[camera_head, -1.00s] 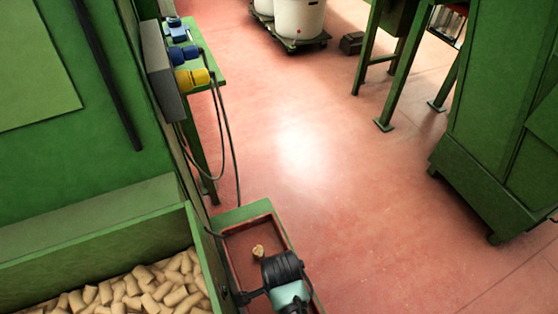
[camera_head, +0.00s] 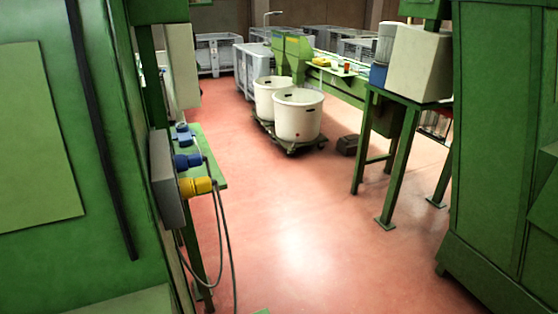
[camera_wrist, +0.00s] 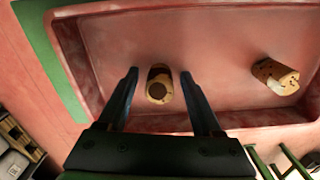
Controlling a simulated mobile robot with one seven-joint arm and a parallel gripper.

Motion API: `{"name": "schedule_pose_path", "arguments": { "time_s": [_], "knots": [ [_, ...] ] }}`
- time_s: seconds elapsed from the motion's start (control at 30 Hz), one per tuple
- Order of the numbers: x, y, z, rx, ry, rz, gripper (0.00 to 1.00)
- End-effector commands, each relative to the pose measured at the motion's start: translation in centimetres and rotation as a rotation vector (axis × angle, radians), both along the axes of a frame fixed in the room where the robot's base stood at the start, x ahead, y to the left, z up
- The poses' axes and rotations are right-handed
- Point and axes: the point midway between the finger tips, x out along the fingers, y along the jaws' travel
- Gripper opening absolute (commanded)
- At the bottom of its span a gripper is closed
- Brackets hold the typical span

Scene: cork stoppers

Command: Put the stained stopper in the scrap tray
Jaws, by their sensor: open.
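In the wrist view my gripper (camera_wrist: 160,74) is open, its two dark fingers pointing into the shallow red tray (camera_wrist: 220,40), which appears to be the scrap tray. A cork stopper with a dark stained band and a dark spot on its end (camera_wrist: 158,90) lies in the tray between the fingers, with a gap on each side. A second, light-brown stopper with small dark specks (camera_wrist: 275,76) lies tilted in the tray to the right, clear of the fingers. The head view shows neither tray, stoppers nor gripper.
A green surface (camera_wrist: 45,60) borders the tray. In the head view, a box with blue and yellow plugs (camera_head: 168,185) and hanging cables stands at left. White tubs (camera_head: 298,115) sit on a dolly; a green machine (camera_head: 500,150) stands at right. The red floor between is open.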

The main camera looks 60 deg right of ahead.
Motion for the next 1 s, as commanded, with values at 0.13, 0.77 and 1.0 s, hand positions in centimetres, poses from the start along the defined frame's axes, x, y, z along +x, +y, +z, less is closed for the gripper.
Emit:
{"name": "schedule_pose_path", "arguments": {
  "time_s": [0.13,0.77,1.0],
  "knots": [
    [0.0,0.0,0.9,-0.001,-0.001,0.0,0.67],
    [0.1,0.0,11.9,-0.001,-0.001,0.0,0.67],
    [0.0,0.0,12.3,0.0,0.0,0.0,0.67]
  ]
}}
